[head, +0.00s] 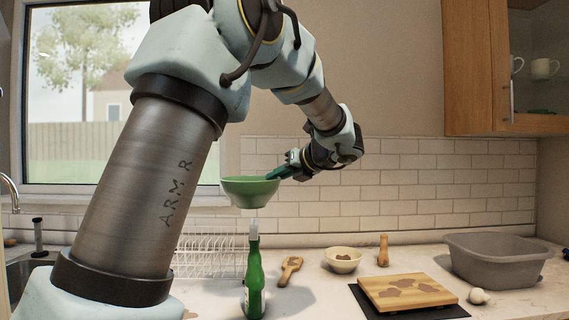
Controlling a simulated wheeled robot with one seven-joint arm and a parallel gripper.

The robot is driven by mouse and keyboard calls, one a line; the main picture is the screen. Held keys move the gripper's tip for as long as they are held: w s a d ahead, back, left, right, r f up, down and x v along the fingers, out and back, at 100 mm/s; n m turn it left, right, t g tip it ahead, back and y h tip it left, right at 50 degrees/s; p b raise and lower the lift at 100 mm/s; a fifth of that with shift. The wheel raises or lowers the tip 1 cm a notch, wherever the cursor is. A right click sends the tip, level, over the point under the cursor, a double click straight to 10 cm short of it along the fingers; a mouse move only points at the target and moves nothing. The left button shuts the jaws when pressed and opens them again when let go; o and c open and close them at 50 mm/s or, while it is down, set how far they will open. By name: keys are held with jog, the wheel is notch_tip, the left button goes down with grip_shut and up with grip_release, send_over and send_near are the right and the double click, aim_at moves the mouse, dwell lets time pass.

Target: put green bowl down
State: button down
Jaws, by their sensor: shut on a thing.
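The green bowl (248,193) is held upright in the air in the head view. My gripper (284,173) is shut on the right side of its rim. The bowl shows above a green bottle (255,275) that stands on the counter (325,298). In this view the bowl's underside is just over the bottle's pale top; I cannot tell how far apart they are in depth. The inside of the bowl is mostly hidden.
A white dish rack (208,255) stands behind the bottle. To the right are a wooden tool (290,270), a cream bowl (342,260), a wooden pestle-like piece (383,250), a stained board (407,292), a small pale round thing (478,296) and a grey tub (500,262).

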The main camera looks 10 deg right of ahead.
jog(key=s+a+f+n+g+y, duration=0.1)
jog(key=s+a+f, duration=0.1)
jog(key=a+f, duration=0.6)
jog(key=s+a+f+n+g+y, duration=0.1)
jog(key=a+f, duration=0.8)
jog(key=f, duration=1)
jog(key=s+a+f+n+g+y, duration=0.2)
jog(key=a+f, duration=0.6)
jog(key=f, duration=0.6)
jog(key=shift+s+a+n+y, duration=0.3)
jog(key=shift+s+n, duration=0.2)
jog(key=shift+s, duration=0.45)
jog(key=shift+r, duration=0.15)
